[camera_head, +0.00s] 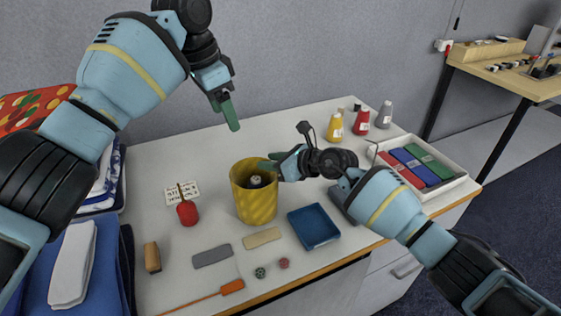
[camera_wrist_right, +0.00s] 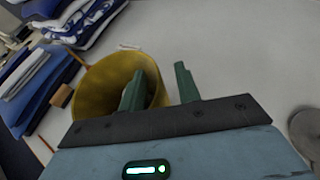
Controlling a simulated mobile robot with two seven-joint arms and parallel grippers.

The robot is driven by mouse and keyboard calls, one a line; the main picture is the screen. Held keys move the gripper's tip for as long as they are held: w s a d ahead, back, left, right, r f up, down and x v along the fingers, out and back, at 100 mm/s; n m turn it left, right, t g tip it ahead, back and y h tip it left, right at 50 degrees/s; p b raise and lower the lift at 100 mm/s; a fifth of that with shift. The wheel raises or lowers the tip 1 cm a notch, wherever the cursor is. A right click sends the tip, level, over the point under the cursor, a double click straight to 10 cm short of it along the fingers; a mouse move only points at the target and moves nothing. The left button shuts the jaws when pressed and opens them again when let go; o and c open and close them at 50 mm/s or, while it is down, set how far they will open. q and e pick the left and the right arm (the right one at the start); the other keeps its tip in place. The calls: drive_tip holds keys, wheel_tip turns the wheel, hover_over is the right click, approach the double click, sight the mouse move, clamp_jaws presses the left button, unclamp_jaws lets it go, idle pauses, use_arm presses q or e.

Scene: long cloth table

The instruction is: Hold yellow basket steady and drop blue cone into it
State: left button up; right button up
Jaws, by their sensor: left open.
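The yellow basket (camera_head: 254,205) stands upright on the white table; its open top also shows in the wrist view (camera_wrist_right: 95,95). A small pale and dark item (camera_head: 256,181) shows inside it, too small to name. My right gripper (camera_head: 270,163) is at the basket's right rim. In the wrist view its fingers (camera_wrist_right: 160,88) are apart, one over the basket's opening and one outside the wall, with a gap visible. My left gripper (camera_head: 229,108) is raised behind and above the basket, open, with nothing seen in it. I see no blue cone in either view.
A blue tray (camera_head: 314,226) lies right of the basket, with a beige block (camera_head: 262,238) and a grey block (camera_head: 212,256) in front. A red item (camera_head: 187,212) stands left. Bottles (camera_head: 361,121) and a white box (camera_head: 448,187) are at right; folded cloths (camera_head: 75,262) at left.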

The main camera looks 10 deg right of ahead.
drive_tip(key=v, duration=1.2)
drive_tip(key=shift+f, duration=0.2)
